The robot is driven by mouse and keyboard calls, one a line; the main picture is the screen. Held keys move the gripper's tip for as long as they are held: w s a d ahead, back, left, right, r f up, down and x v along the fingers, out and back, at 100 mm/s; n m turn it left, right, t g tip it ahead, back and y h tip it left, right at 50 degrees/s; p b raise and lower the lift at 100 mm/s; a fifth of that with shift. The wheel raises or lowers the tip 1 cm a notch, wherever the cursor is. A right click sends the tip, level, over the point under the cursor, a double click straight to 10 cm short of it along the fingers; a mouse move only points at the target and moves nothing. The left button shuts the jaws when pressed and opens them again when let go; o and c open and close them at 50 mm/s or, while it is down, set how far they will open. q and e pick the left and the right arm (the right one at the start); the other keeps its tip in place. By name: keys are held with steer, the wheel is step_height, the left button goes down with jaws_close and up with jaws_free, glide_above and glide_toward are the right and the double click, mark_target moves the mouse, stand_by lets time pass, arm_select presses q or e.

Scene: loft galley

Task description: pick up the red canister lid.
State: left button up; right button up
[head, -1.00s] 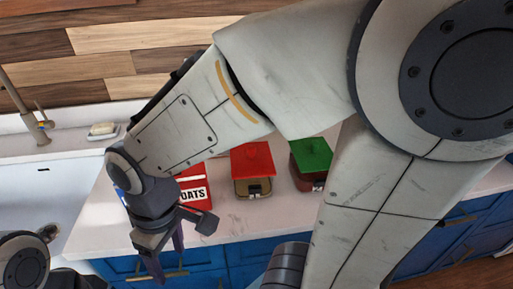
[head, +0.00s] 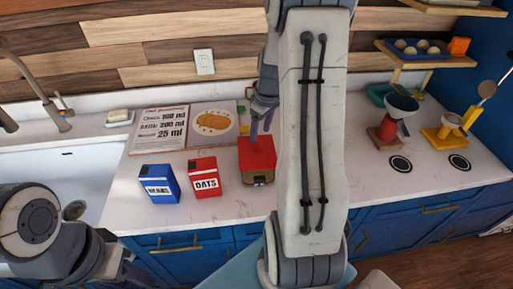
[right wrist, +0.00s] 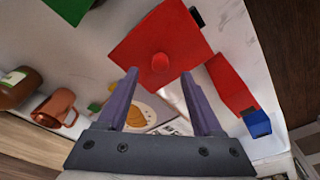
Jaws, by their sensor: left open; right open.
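The red canister lid (head: 259,153) is a square lid with a round knob, sitting on a canister with a front clasp (head: 258,178). In the right wrist view the red lid (right wrist: 178,38) fills the upper middle, its knob just beyond the fingertips. My right gripper (head: 262,127) is open and empty, pointing down over the lid; in the right wrist view its fingers (right wrist: 160,74) are apart, either side of the knob's line. I cannot tell whether they touch the lid. My left gripper (head: 118,268) is low at the left, partly cut off, away from the lid.
A red oats box (head: 205,180) and a blue beans box (head: 158,184) stand left of the canister. A recipe board (head: 160,130) lies behind. My right arm hides the counter right of the canister. A copper mug (right wrist: 57,108) shows in the right wrist view.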

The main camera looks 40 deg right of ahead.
mark_target(257, 142)
steer(key=shift+w+f, duration=0.1)
steer(key=shift+f, duration=0.65)
steer(key=f+p, duration=0.1)
steer(key=f, duration=0.1)
steer(key=w+f+p, duration=0.1)
steer(key=shift+a+f, duration=0.2)
steer(key=shift+f, duration=0.85)
jaws_close()
